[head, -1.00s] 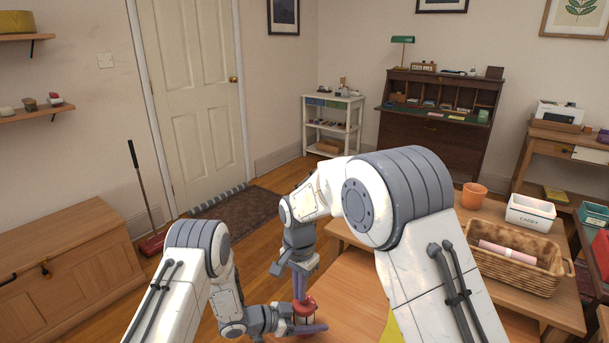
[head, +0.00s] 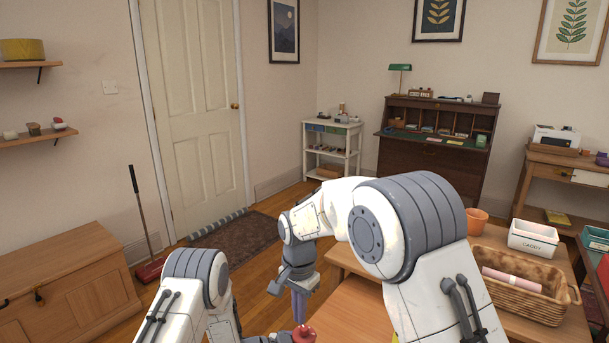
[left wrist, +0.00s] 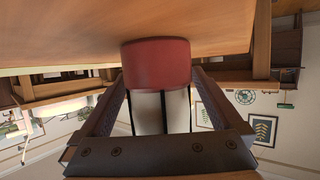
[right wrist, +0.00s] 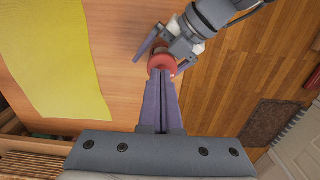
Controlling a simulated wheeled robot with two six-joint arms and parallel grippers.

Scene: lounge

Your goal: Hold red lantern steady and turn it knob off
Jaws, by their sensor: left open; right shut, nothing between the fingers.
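The red lantern stands on the table by its edge. Its red top (head: 304,335) shows at the bottom of the head view, with the rest cut off. In the left wrist view, which looks upside down, its red base (left wrist: 157,62) and clear glass with dark wires show. My left gripper (left wrist: 160,98) is open, with one finger on each side of the glass; I cannot tell whether they touch it. My right gripper (head: 299,318) points down at the lantern's top, fingers together and empty. In the right wrist view its fingertips (right wrist: 163,76) cover part of the red top (right wrist: 161,61). The knob cannot be made out.
A yellow sheet (right wrist: 55,60) lies on the table (head: 350,315) near the lantern. A wicker basket (head: 535,303), a white caddy (head: 533,238) and an orange pot (head: 477,221) stand to the right. Wooden floor lies beyond the table edge.

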